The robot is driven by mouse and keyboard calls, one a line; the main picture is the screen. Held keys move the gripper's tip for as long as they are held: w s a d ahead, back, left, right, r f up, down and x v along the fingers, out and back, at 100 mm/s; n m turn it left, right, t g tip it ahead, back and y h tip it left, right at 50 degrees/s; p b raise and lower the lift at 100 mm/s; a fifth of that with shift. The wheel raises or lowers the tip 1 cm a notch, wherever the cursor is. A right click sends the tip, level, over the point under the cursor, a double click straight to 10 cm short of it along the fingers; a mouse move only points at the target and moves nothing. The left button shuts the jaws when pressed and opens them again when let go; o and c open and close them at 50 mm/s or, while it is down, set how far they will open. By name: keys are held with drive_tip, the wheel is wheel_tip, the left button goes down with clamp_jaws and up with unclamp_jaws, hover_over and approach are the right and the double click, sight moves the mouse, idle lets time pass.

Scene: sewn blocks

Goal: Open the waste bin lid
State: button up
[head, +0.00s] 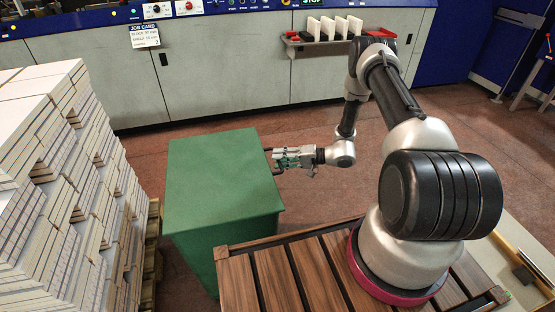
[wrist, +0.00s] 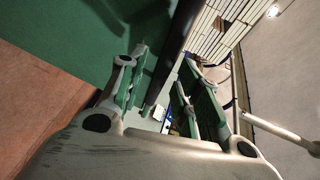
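The green waste bin (head: 205,240) stands left of my base, and its flat lid (head: 222,170) looks level and closed. My gripper (head: 274,158) is at the right edge of the lid, at about lid height. In the wrist view the bin's green side (wrist: 70,30) fills the upper left. My gripper (wrist: 163,78) is open there, its green-padded fingers apart. A dark strip (wrist: 172,52) along the bin's edge runs into the space between the fingers. I cannot tell whether either finger touches it.
Tall stacks of sewn blocks (head: 60,190) on a pallet stand close left of the bin. A machine (head: 220,75) with control panels runs along the back. The reddish floor (head: 310,205) is clear right of the bin. A slatted wooden deck (head: 300,275) lies in front.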

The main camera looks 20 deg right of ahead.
drive_tip(key=shift+w+a+f, duration=0.1)
drive_tip(key=shift+w+a, duration=0.15)
drive_tip(key=shift+a, duration=0.35)
drive_tip(key=shift+c, duration=0.2)
clamp_jaws()
